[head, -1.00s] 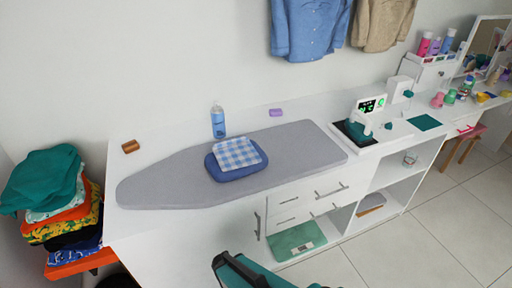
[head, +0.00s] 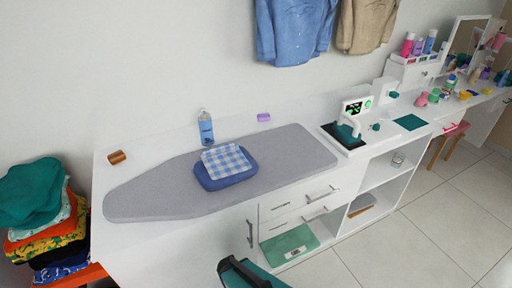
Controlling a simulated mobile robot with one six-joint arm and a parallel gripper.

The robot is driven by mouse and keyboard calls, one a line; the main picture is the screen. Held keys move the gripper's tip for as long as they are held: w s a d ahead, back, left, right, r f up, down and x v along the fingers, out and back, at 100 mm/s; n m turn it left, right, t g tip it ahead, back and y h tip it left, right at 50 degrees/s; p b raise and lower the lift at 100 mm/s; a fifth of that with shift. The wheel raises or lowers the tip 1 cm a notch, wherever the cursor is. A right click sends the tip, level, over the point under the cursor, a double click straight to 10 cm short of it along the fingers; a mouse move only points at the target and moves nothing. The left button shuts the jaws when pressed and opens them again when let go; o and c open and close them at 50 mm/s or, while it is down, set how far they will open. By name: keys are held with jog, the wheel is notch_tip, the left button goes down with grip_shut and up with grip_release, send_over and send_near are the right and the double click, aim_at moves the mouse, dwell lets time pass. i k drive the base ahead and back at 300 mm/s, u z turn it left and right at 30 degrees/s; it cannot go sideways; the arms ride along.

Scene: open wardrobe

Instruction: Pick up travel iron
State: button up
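The travel iron (head: 349,124) appears to be the small teal-and-white appliance with a white handle. It stands on a dark pad (head: 341,136) on the white counter, right of the ironing board. A small panel with a lit green display (head: 357,107) is just behind it, and I cannot tell if they are joined. My gripper's fingers are not visible. A dark and teal part of my own arm shows at the bottom edge, well away from the iron.
The grey ironing board (head: 140,196) carries a blue folded item (head: 225,181) with a checked cloth (head: 228,160). A spray bottle (head: 206,128) stands behind it. Folded clothes (head: 45,220) are stacked at left. Open shelves (head: 385,172) lie below the counter.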

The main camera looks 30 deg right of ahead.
aim_at(350, 136)
jog(key=u, duration=1.55)
jog(key=k, duration=0.1)
jog(key=z, duration=3.25)
jog(key=k, duration=0.95)
jog(key=u, duration=0.15)
jog(key=i, duration=0.7)
jog(key=z, duration=0.05)
